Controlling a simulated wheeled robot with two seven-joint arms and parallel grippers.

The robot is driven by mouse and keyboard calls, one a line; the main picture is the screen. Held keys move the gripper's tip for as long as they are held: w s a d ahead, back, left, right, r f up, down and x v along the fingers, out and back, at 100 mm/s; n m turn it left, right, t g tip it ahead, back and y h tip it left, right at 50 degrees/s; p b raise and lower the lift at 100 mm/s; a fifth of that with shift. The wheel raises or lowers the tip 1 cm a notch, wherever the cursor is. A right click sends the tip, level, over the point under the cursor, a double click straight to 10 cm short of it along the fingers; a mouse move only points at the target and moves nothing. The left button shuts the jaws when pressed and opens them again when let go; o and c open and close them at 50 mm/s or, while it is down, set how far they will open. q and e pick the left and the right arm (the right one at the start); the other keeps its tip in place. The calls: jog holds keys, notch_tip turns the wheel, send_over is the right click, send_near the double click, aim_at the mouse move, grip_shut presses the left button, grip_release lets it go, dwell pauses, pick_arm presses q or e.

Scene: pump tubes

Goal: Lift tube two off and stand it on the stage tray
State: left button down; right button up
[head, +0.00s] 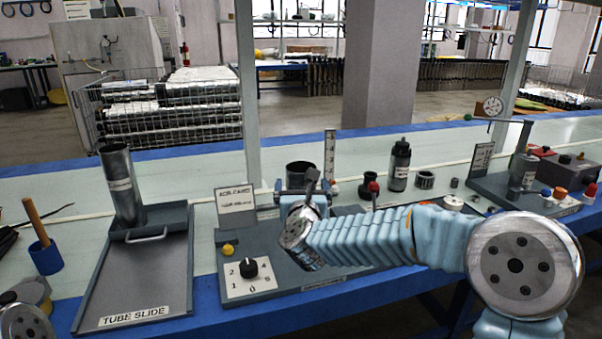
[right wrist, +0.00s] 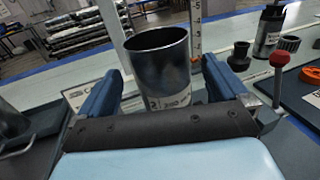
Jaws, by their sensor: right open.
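A dark, open-topped metal tube (head: 300,172) stands upright on the dial station in the head view, partly hidden by my right gripper. The right wrist view shows this tube (right wrist: 160,65) close up, with a white label I cannot fully read. My right gripper (head: 308,188) is open, with its fingers on either side of the tube in the right wrist view; I cannot tell whether they touch it. A second, taller grey tube (head: 121,185) stands at the back of the tray marked TUBE SLIDE (head: 140,275). No label reads stage tray. My left gripper is out of view.
The dial station (head: 262,283) has a numbered knob (head: 249,268) and a sign (head: 235,202). A red-topped lever (right wrist: 279,60) and a ruler post (right wrist: 196,30) stand near the tube. A black bottle (head: 400,165) stands behind. A blue cup (head: 46,258) is at left.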

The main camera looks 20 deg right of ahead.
aim_at(300, 167)
jog(key=p+x, duration=0.1)
jog(key=x, duration=0.5)
jog(key=shift+w, duration=0.2)
jog(key=shift+c, duration=0.3)
jog(key=c, duration=1)
jog(key=shift+r, duration=0.65)
jog(key=shift+c, duration=0.2)
